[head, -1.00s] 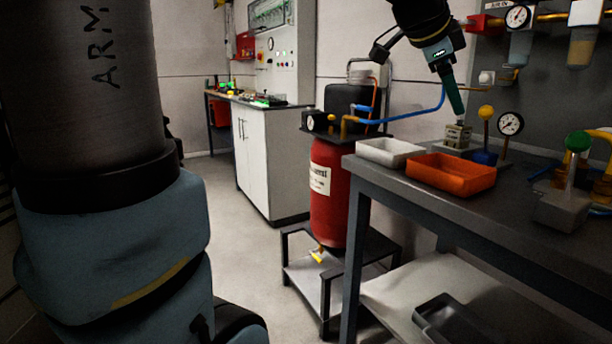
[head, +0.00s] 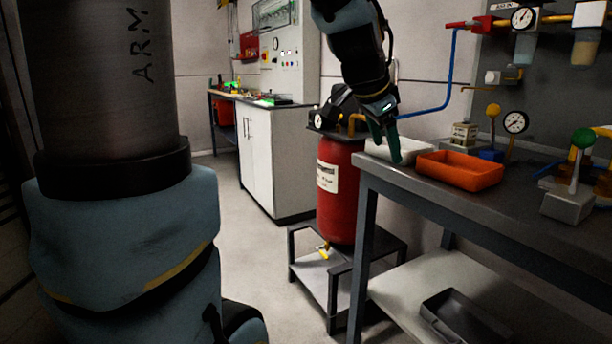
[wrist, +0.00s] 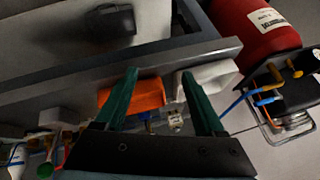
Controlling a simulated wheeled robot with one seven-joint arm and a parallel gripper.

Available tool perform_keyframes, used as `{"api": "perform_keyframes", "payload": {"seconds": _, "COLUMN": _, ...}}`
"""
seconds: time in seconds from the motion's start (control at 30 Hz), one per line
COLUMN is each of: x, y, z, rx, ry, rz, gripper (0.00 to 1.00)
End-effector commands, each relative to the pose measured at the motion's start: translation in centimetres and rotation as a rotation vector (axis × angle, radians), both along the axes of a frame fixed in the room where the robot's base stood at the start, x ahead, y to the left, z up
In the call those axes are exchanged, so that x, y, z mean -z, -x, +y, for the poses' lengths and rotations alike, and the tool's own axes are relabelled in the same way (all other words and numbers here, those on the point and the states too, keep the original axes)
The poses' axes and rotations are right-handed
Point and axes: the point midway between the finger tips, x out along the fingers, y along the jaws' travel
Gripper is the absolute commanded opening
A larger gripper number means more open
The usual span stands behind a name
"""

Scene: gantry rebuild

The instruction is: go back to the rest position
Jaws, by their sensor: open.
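My gripper (head: 387,148) hangs from my arm in the head view, its green fingers pointing down in front of the white tray at the workbench's left end. In the wrist view the two green fingers (wrist: 160,102) stand wide apart with nothing between them held. The orange tray (wrist: 146,96) and part of the white tray (wrist: 215,76) show beyond the fingers. I cannot tell the exact gap between the fingertips and the bench edge.
The workbench (head: 440,200) carries the white tray (head: 408,150), the orange tray (head: 460,171), a gauge (head: 515,122) and a green-knobbed lever (head: 582,140). A red tank (head: 338,190) stands left of it. Open floor (head: 250,255) lies before the white cabinet (head: 262,160).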

Motion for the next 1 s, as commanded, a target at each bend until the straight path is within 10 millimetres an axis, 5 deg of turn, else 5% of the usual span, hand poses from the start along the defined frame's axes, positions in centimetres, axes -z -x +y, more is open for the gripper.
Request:
{"api": "perform_keyframes", "payload": {"seconds": 0.3, "x": 12.1, "y": 2.3, "z": 13.5, "rx": -0.616, "ry": -0.004, "rz": 0.314, "gripper": 0.71}}
{"api": "perform_keyframes", "payload": {"seconds": 0.63, "x": 19.7, "y": 9.4, "z": 22.8, "rx": -1.16, "ry": -0.001, "rz": 0.528, "gripper": 0.71}}
{"api": "perform_keyframes", "payload": {"seconds": 0.7, "x": 16.9, "y": 8.9, "z": 22.4, "rx": -1.139, "ry": 0.003, "rz": 0.516, "gripper": 0.71}}
{"api": "perform_keyframes", "payload": {"seconds": 1.0, "x": 10.2, "y": 8.8, "z": 22.3, "rx": -1.135, "ry": 0.004, "rz": 0.515, "gripper": 0.71}}
